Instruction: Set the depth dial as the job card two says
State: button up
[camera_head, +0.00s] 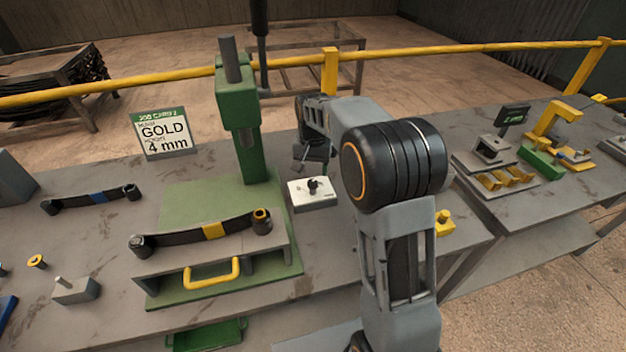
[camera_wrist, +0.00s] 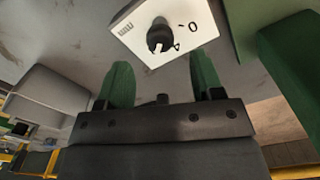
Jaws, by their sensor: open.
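The depth dial is a black knob (camera_head: 313,186) on a white plate (camera_head: 318,199), right of the green press. In the wrist view the knob (camera_wrist: 160,38) shows at the top, with an O mark and other marks too small to read surely. My gripper (camera_head: 313,160) is just behind and above the dial. Its two green fingers (camera_wrist: 162,72) are apart and empty, with the knob seen beyond the gap, apart from them. I cannot tell the dial's setting.
The green press column (camera_head: 245,125) rises close left of the dial. A blue-banded spring (camera_head: 97,197) lies left. A yellow rail (camera_head: 480,47) runs behind.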

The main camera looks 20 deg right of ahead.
aim_at(312, 181)
jog(key=shift+f, duration=2.45)
jog(key=shift+c, duration=0.4)
jog(key=c, duration=0.8)
jog(key=shift+c, duration=0.2)
jog(key=n, duration=0.5)
jog(key=shift+n+p, duration=0.4)
jog(key=shift+n, duration=1.9)
